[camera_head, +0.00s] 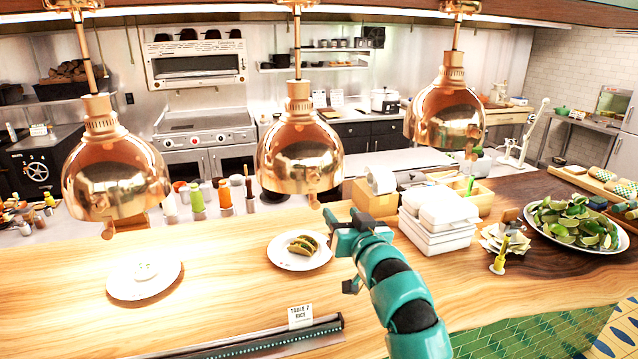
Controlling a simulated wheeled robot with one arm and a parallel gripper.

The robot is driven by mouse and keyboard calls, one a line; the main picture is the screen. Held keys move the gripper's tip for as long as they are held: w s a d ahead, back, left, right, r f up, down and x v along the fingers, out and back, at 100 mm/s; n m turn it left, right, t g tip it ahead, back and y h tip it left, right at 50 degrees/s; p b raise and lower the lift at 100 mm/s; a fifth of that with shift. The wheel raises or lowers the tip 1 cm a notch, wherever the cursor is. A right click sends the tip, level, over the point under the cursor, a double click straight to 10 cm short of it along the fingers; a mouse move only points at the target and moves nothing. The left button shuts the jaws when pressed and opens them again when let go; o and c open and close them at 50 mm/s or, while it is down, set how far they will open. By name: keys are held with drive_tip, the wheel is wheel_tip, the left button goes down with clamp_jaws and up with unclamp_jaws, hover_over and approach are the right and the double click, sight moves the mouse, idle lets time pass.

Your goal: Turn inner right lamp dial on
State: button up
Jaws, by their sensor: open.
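Three copper heat lamps hang in a row above the wooden counter (220,265): a left lamp (115,175), a middle lamp (300,150) and a right lamp (447,110). Each has a small copper dial at its lower rim: the left dial (108,231), the middle dial (313,200) and the right dial (470,154). I cannot tell which one is the inner right dial, or how any dial is set. My gripper (340,215) is open and empty, just below and right of the middle dial and apart from it in the picture. My teal arm comes up from the lower right.
White stacked containers (436,240) stand to the right, with a platter of lime wedges (572,245) farther right. Another plate (118,288) is at left. A ticket rail (285,338) runs along the front.

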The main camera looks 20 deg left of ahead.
drive_tip(key=p, duration=0.6)
approach(316, 181)
drive_tip(key=x, duration=0.5)
drive_tip(key=shift+a+r, duration=0.1)
drive_tip(key=shift+r, duration=0.15)
drive_tip(key=shift+p+x, duration=0.55)
drive_tip(key=shift+x, duration=0.9)
drive_tip(key=shift+f, duration=0.2)
drive_tip(key=c, duration=1)
